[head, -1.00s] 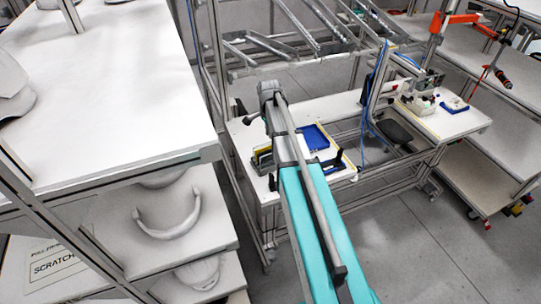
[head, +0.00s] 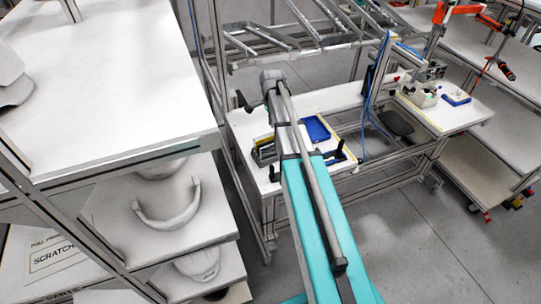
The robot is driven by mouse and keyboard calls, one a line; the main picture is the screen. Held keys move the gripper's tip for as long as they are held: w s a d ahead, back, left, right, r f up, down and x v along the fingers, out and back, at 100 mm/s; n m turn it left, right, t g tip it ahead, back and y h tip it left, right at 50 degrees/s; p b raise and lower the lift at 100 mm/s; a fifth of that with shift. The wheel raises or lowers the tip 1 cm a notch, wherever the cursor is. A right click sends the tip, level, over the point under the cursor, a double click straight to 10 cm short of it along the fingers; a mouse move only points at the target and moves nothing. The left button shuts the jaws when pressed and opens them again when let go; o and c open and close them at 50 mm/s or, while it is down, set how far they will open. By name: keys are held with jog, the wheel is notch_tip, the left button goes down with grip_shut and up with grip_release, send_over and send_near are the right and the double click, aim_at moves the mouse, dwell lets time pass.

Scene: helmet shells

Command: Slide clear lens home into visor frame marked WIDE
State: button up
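My arm reaches out over the worktable (head: 345,98) at the centre, its teal link leading to a grey joint near the table's far left corner. A small dark part (head: 241,99) sticks out left of that joint and may be my gripper. It is too small to show fingers or anything held. I cannot make out a clear lens, a visor frame or a WIDE mark. A blue tray (head: 317,130) lies on the table right of my arm. A grey rack with yellow and dark slots (head: 263,150) stands left of it.
A white shelf unit (head: 110,75) fills the left, with pale helmet shells (head: 168,212) on its lower levels and a sign reading SCRATCH (head: 52,257). Black holders (head: 335,155) stand by the table's front edge. A second bench (head: 450,112) is at right. Grey floor is open at lower right.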

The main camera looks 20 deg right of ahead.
jog(key=b, duration=0.6)
send_over(272, 144)
jog(key=shift+f, duration=3.35)
jog(key=shift+f+b, duration=2.6)
grip_shut()
jog(key=shift+r, duration=0.2)
